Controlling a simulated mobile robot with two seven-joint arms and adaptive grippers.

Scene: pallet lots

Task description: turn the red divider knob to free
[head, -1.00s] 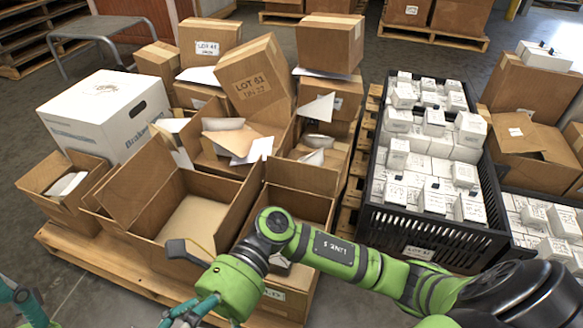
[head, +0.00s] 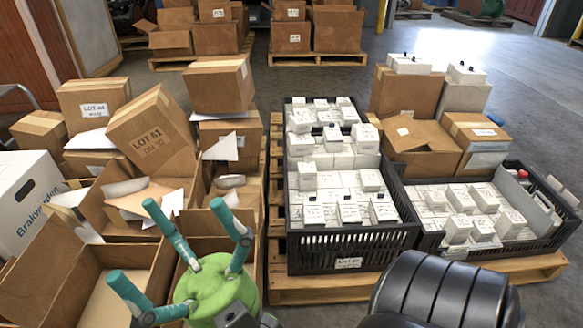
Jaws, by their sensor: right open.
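A small red knob (head: 522,175) shows at the back right of the low black crate (head: 447,251) on the right, beside a grey divider plate (head: 538,213). It is too small to tell which way it points. My right gripper (head: 165,228), green with teal fingers, is at the lower left over the open cardboard boxes. Its fingers are spread open and hold nothing. It is far to the left of the knob, with the tall black crate between them in the picture. My left gripper is not in view.
The taller black crate (head: 333,240) holds several white boxes and stands on a wooden pallet (head: 310,290). Cardboard boxes (head: 405,92) stand behind the low crate. More cartons crowd the left. Floor is clear at the far right (head: 545,110).

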